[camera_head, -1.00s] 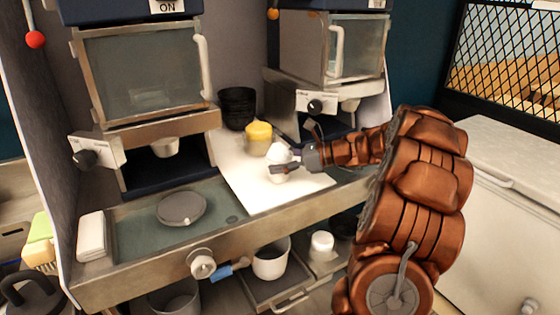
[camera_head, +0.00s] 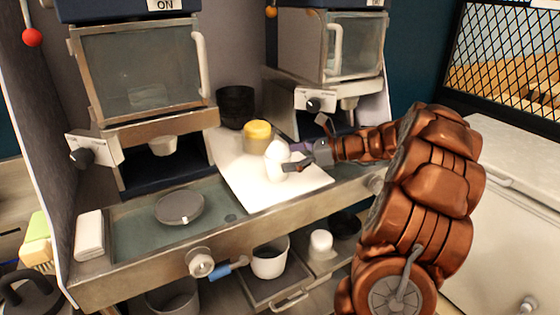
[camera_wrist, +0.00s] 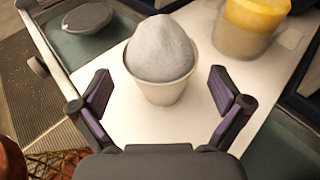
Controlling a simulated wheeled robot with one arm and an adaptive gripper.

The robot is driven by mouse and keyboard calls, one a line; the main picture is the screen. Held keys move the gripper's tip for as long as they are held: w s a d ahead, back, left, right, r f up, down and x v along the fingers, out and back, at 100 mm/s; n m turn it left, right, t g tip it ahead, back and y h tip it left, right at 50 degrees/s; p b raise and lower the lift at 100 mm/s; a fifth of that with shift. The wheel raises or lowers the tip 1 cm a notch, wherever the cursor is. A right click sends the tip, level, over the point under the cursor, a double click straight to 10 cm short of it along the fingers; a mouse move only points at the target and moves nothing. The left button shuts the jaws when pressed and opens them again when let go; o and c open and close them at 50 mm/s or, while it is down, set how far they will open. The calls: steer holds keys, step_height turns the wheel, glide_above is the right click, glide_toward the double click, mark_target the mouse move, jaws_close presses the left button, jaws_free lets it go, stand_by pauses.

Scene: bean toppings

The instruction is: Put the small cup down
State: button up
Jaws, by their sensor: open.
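The small cup (camera_wrist: 162,92) is white and heaped with a pale grey-white topping (camera_wrist: 160,48). It stands upright on a white board in the wrist view. It also shows in the head view (camera_head: 276,171), left of my gripper. My gripper (camera_wrist: 158,88) is open, with its purple-padded fingers on both sides of the cup and a gap at each side. In the head view my gripper (camera_head: 290,162) reaches in from the right at the cup's height. The underside of the cup is hidden in both views.
A yellow-topped container (camera_head: 257,136) stands just behind the cup. Black stacked bowls (camera_head: 236,106) are at the back. A grey round lid (camera_head: 179,207) lies on the tray at left. The white board (camera_head: 250,188) has bare room in front of the cup.

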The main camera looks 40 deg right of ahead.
steer(key=v, duration=0.8)
steer(key=shift+s+d+r+b, duration=0.1)
steer(key=shift+s+d+b, duration=0.1)
steer(key=shift+s+b, duration=0.15)
